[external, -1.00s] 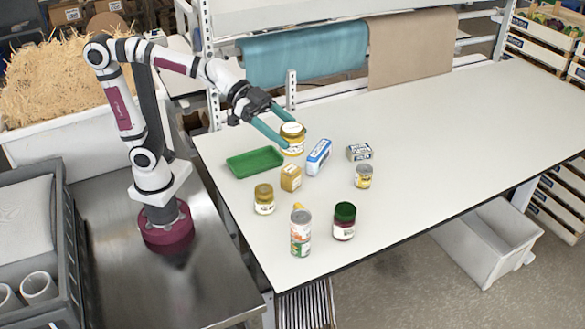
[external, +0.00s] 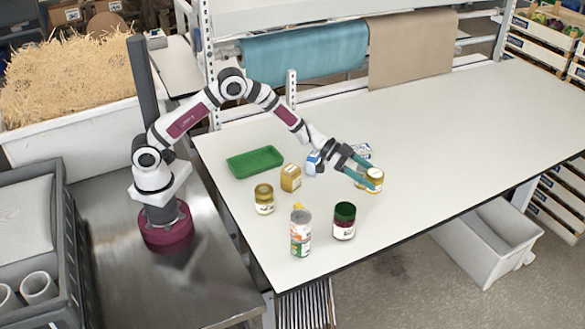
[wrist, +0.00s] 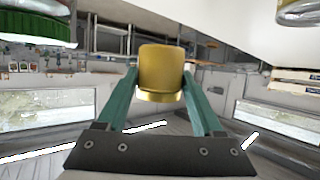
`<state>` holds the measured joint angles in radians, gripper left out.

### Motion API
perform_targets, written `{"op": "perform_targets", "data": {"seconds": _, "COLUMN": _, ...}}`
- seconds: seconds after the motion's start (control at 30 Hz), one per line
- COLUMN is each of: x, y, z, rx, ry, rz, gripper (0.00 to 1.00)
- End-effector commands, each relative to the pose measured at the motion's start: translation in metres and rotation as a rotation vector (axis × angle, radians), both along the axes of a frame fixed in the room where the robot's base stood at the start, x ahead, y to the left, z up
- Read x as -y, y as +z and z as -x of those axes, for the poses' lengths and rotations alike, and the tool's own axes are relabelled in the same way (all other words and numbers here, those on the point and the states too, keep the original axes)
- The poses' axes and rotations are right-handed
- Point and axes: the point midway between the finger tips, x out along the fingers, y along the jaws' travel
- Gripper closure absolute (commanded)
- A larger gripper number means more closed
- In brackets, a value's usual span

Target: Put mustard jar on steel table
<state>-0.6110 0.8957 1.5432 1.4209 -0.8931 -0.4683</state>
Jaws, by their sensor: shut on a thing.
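The mustard jar (external: 376,176), yellow with a gold lid, is between the fingers of my gripper (external: 362,178), which is shut on it. In the external view they are over the right part of the group on the white table; I cannot tell whether the jar touches the table. In the wrist view the yellow jar (wrist: 161,70) fills the gap between the fingertips of my gripper (wrist: 160,88). The steel table (external: 215,285) is the shiny metal surface at the left, around my base.
On the white table (external: 470,130) are a green tray (external: 255,162), a yellow box (external: 290,178), an olive-lidded jar (external: 264,199), a tall can (external: 301,233) and a dark-green-lidded red jar (external: 344,221). Blue-and-white packs (external: 313,162) are partly hidden. A grey crate (external: 35,250) borders the steel table.

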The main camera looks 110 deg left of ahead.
Motion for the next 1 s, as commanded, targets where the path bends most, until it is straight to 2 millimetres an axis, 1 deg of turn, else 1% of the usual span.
{"op": "perform_targets", "data": {"seconds": 0.2, "x": 0.0, "y": 0.0, "z": 0.0, "rx": 0.001, "ry": 0.0, "rz": 0.0, "gripper": 1.0}}
{"op": "perform_targets", "data": {"seconds": 0.27, "x": 0.0, "y": -0.006, "z": 0.0, "rx": -0.001, "ry": 0.0, "rz": 0.002, "gripper": 1.0}}
{"op": "perform_targets", "data": {"seconds": 0.4, "x": 0.001, "y": -0.037, "z": 0.001, "rx": -0.004, "ry": 0.0, "rz": 0.005, "gripper": 1.0}}
{"op": "perform_targets", "data": {"seconds": 0.47, "x": 0.001, "y": -0.047, "z": 0.0, "rx": -0.004, "ry": -0.001, "rz": 0.003, "gripper": 1.0}}
{"op": "perform_targets", "data": {"seconds": 0.6, "x": 0.001, "y": -0.079, "z": 0.001, "rx": -0.004, "ry": 0.0, "rz": 0.004, "gripper": 1.0}}
{"op": "perform_targets", "data": {"seconds": 0.7, "x": 0.001, "y": -0.094, "z": 0.001, "rx": -0.003, "ry": -0.001, "rz": 0.003, "gripper": 1.0}}
{"op": "perform_targets", "data": {"seconds": 1.0, "x": 0.001, "y": -0.097, "z": 0.0, "rx": -0.001, "ry": -0.001, "rz": 0.0, "gripper": 1.0}}
